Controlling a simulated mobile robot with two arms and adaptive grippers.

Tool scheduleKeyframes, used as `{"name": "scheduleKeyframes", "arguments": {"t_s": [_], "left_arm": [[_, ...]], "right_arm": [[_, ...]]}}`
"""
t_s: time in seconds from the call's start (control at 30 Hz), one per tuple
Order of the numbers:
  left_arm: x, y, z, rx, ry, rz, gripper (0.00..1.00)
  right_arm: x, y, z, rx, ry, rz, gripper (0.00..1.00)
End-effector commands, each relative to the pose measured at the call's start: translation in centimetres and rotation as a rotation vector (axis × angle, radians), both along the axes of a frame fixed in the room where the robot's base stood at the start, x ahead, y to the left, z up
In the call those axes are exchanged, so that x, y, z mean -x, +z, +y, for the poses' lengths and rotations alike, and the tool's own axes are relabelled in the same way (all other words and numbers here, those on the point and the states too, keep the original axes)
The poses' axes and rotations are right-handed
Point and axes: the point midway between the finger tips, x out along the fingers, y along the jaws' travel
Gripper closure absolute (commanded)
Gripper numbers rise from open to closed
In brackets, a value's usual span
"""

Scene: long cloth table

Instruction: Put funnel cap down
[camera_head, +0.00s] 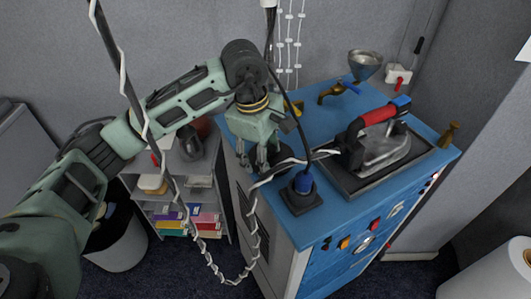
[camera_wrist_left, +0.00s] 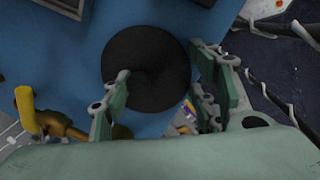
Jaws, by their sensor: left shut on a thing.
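My left gripper (camera_head: 262,160) points down over the left edge of the blue machine top (camera_head: 320,215). In the left wrist view its fingers (camera_wrist_left: 160,80) stand apart with a round black disc, the funnel cap (camera_wrist_left: 150,65), at their tips. The fingers are closed on it, though the exact contact is partly hidden. Blue surface shows around the cap; I cannot tell whether the cap touches it. The metal funnel (camera_head: 365,66) stands at the back of the machine. My right gripper is not in view.
An iron with a red handle (camera_head: 380,118) stands on a dark plate to the right. Brass taps (camera_head: 330,94) stand behind. A shelf (camera_head: 185,200) is left of the machine. A cable hangs across the gripper area.

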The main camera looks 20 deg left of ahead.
Motion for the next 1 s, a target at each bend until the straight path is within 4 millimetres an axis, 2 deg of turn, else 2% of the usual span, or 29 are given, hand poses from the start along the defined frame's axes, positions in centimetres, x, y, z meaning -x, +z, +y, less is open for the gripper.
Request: {"name": "scheduleKeyframes", "arguments": {"t_s": [0.03, 0.07, 0.27, 0.57, 0.7, 0.87, 1.0], "left_arm": [[0.0, -0.2, 0.0, 0.0, 0.0, 0.0, 0.68], [0.0, -0.2, 0.0, 0.0, 0.0, 0.0, 0.45], [0.0, -0.1, 0.0, 0.0, 0.0, 0.001, 0.28], [0.0, -0.1, 0.0, 0.0, 0.0, 0.001, 0.27], [0.0, 0.5, 0.0, 0.002, 0.0, -0.003, 0.27], [0.2, 3.2, 0.4, 0.0, 0.001, -0.006, 0.27], [0.6, 6.5, 0.8, 0.002, 0.0, -0.007, 0.27]], "right_arm": [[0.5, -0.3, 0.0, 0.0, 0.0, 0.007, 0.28], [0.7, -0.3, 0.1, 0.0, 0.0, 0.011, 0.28], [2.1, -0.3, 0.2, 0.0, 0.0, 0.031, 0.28], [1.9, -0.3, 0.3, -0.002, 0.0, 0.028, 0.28], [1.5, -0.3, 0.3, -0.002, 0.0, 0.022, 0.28], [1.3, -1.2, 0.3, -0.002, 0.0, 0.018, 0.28], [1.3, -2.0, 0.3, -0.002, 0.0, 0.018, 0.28]]}}
